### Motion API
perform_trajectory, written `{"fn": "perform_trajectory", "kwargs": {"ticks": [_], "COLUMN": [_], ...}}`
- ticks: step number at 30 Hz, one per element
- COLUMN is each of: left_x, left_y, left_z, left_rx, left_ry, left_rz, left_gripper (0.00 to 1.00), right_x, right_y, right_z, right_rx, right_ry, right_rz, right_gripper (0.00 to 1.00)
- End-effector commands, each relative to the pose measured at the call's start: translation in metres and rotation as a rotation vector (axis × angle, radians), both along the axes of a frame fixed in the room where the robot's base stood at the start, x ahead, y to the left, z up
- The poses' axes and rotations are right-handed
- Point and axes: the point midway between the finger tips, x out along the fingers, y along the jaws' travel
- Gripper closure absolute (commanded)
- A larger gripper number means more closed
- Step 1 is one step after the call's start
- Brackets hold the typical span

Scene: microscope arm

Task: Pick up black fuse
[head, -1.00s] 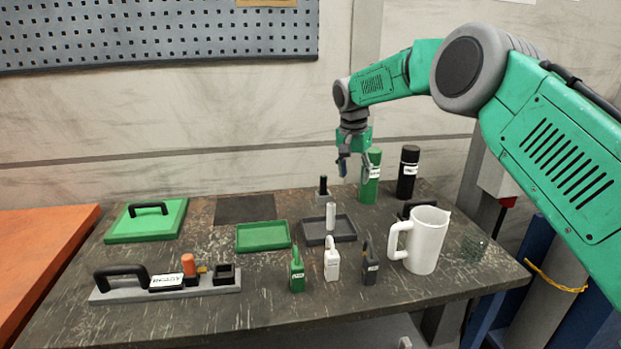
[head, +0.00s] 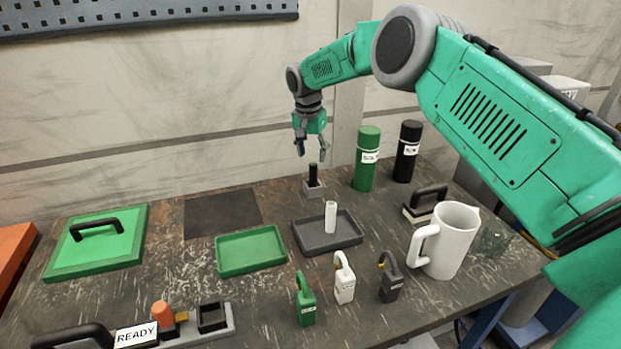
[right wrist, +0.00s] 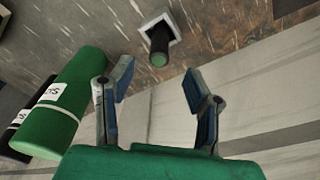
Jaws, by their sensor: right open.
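The black fuse (head: 313,174) is a short dark cylinder standing upright in a small grey square holder (head: 314,191) at the back middle of the table. In the right wrist view the fuse (right wrist: 159,42) shows a greenish end and sits in the pale square holder (right wrist: 173,22). My right gripper (head: 311,148) is open and empty, above the fuse and apart from it. In the right wrist view the open fingers (right wrist: 158,88) point toward the fuse, which lies beyond their tips and roughly between them. My left gripper is not in view.
A green canister (head: 366,160) and a black canister (head: 407,152) stand right of the fuse. A grey tray (head: 350,238) with a white cylinder (head: 331,217) and an empty green tray (head: 250,250) lie in front. A white jug (head: 452,240) stands at right.

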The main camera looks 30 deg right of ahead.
Motion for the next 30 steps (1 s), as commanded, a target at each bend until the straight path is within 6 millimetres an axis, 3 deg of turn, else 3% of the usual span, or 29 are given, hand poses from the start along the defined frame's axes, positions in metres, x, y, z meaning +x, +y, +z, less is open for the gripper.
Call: {"fn": "perform_trajectory", "kwargs": {"ticks": [2,8,18,26,28,30], "left_x": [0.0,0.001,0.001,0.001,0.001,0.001], "left_y": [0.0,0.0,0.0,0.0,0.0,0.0], "left_z": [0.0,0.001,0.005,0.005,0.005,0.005], "left_rx": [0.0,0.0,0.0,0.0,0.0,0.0], "left_ry": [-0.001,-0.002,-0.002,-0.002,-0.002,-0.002], "left_rz": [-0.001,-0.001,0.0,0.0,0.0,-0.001], "left_gripper": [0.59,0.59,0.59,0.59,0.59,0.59], "right_x": [0.001,0.002,0.005,0.005,0.005,0.006], "right_y": [-0.001,0.0,-0.006,-0.008,-0.008,-0.008], "right_z": [-0.012,-0.023,-0.068,-0.071,-0.071,-0.071], "right_rx": [0.0,-0.002,-0.002,-0.001,-0.001,-0.001], "right_ry": [0.001,-0.001,-0.001,-0.002,-0.002,-0.002], "right_rz": [-0.001,-0.001,-0.001,-0.001,-0.001,0.0], "right_gripper": [0.56,0.56,0.56,0.56,0.73,0.98]}}
